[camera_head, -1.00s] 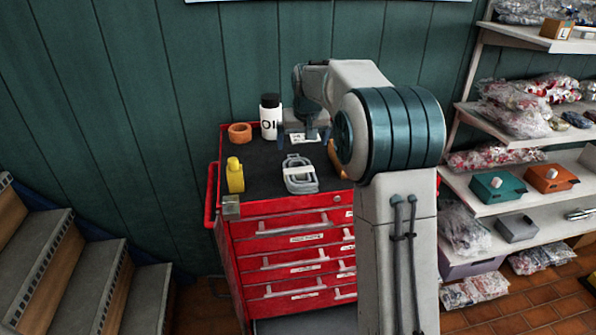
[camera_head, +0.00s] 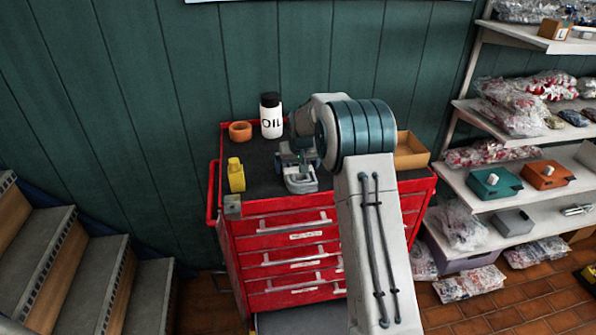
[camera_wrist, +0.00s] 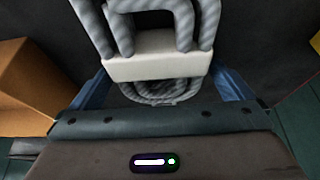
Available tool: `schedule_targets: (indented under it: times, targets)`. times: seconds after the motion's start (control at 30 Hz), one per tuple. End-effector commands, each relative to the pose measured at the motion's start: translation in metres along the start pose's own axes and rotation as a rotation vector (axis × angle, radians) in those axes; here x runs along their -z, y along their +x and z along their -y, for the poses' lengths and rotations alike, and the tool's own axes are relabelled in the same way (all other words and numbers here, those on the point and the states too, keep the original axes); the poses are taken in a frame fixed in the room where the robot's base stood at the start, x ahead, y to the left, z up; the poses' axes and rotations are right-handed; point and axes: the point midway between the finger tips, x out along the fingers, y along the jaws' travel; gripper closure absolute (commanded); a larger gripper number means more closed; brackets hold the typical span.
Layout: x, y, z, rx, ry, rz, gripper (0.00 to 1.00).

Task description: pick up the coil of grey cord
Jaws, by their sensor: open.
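The coil of grey cord (camera_head: 301,182) lies on the dark top of the red tool cart (camera_head: 290,224). It is a flattened loop with a pale band around it. In the wrist view the cord (camera_wrist: 190,25) and its white band (camera_wrist: 157,62) fill the upper middle. My gripper (camera_head: 297,160) is over the coil's far part and hides some of it in the head view. In the wrist view my gripper (camera_wrist: 165,88) is open, with a blue finger on each side of the coil. I cannot tell whether the fingers touch the cord.
A yellow bottle (camera_head: 236,175) stands left of the coil. An orange ring-shaped item (camera_head: 240,131) and a white oil bottle (camera_head: 271,117) stand behind. An open tan box (camera_head: 411,151) is at the cart's right. Shelves (camera_head: 520,145) stand to the right, stairs (camera_head: 65,265) to the left.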

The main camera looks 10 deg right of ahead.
Motion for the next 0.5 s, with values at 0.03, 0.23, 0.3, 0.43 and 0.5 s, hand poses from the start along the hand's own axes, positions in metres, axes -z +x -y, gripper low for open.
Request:
schedule_targets:
  times: [0.03,0.23,0.3,0.43,0.5]
  targets:
    - [0.0001,0.0029,-0.0002,0.000,0.000,0.001,0.00]
    - [-0.0002,0.0061,-0.0004,0.000,0.000,0.000,0.00]
    - [-0.0002,0.0060,-0.0004,0.000,0.000,0.000,0.00]
    - [-0.0003,0.0062,-0.0004,0.000,0.000,0.000,0.00]
    - [-0.0005,0.0067,-0.0004,0.000,0.000,0.000,0.00]
